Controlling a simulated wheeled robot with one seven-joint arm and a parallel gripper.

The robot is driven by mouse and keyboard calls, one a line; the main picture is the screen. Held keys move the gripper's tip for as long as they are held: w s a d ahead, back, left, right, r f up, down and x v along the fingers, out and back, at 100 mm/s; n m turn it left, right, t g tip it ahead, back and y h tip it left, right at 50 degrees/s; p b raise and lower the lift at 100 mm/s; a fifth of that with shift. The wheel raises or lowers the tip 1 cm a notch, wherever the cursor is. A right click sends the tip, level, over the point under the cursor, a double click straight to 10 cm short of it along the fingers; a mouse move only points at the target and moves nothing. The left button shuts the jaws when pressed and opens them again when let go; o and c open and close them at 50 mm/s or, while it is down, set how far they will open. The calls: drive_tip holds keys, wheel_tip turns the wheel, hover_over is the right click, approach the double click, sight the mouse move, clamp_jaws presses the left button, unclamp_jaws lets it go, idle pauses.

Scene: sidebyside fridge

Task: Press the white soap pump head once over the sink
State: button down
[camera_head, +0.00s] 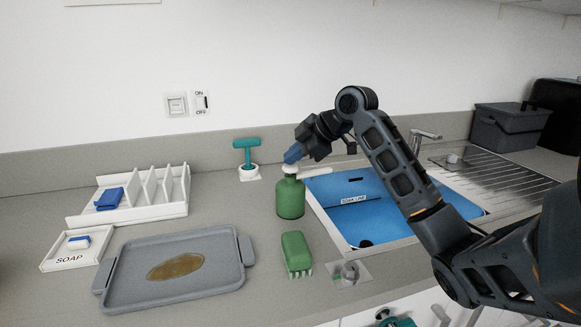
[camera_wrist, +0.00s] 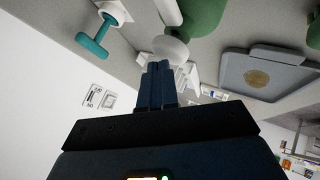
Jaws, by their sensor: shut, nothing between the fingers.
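A green soap bottle (camera_head: 290,198) stands upright on the grey counter at the left edge of the sink. Its white pump head (camera_head: 290,170) has a spout pointing right toward the sink (camera_head: 345,205), which has a blue inside. My gripper (camera_head: 293,154) is shut and empty, with its blue fingertips right at the top of the pump head, tilted down from the right. In the wrist view the shut fingers (camera_wrist: 157,70) reach close to the white pump head (camera_wrist: 170,48). I cannot tell whether they touch it or whether it is pushed down.
A green brush (camera_head: 296,254) lies in front of the bottle. A grey tray (camera_head: 130,280) with a brown stain, a soap dish (camera_head: 62,258), a white rack (camera_head: 150,208) and a teal-handled tool (camera_head: 246,155) stand left. The faucet (camera_head: 424,138) is behind the sink.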

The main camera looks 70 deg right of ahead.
sight(293, 166)
drive_tip(key=shift+f+b, duration=0.45)
drive_tip(key=shift+f, duration=0.1)
idle(0.4)
drive_tip(key=shift+r, duration=0.1)
drive_tip(key=shift+r+p, duration=0.75)
drive_tip(key=shift+r, duration=0.35)
drive_tip(key=shift+r, duration=0.1)
drive_tip(key=shift+r+p, duration=1.65)
drive_tip(key=shift+r, duration=0.75)
